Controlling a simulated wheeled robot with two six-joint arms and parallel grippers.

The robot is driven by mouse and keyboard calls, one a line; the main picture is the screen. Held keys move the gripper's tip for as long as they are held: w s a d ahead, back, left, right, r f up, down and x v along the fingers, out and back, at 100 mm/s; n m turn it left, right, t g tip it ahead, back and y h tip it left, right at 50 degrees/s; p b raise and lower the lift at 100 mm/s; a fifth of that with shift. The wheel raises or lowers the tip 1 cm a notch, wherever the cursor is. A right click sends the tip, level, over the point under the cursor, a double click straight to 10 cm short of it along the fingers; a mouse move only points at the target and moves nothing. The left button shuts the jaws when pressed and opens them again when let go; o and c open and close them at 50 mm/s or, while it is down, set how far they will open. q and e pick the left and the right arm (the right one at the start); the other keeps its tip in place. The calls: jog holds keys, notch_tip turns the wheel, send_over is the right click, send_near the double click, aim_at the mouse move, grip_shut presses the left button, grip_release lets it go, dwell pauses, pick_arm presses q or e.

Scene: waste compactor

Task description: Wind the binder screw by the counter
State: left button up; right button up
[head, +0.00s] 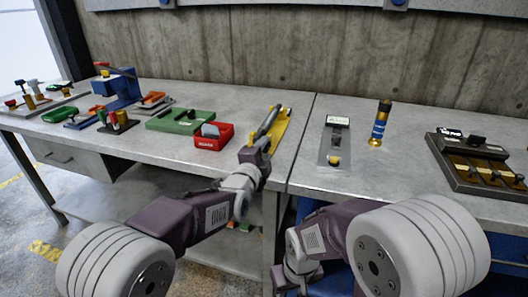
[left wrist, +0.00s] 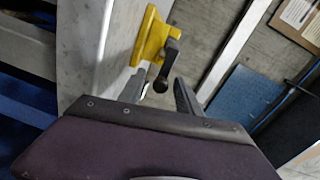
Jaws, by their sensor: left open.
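The binder is a yellow piece (head: 283,131) on the worktop, just left of the seam between the two tables. In the left wrist view its yellow bracket (left wrist: 151,38) carries a dark crank (left wrist: 172,50) with a round knob at the end. My left gripper (head: 266,132) reaches over the table beside the yellow piece and hides part of it. In the left wrist view its fingers (left wrist: 160,92) are apart, and the crank knob shows between their tips; I cannot tell whether they touch. My right gripper (head: 297,279) is low, below the table edge, its fingers unclear.
A red bin (head: 213,137) and a green plate (head: 181,121) lie left of my left gripper. Right of the seam are a grey plate (head: 335,145), a blue and gold cylinder (head: 380,123) and a dark tray (head: 462,165). A concrete wall (head: 240,50) stands behind.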

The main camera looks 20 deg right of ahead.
pick_arm(q)
jog(key=v, duration=0.9)
jog(key=shift+p, duration=0.45)
dwell(0.6)
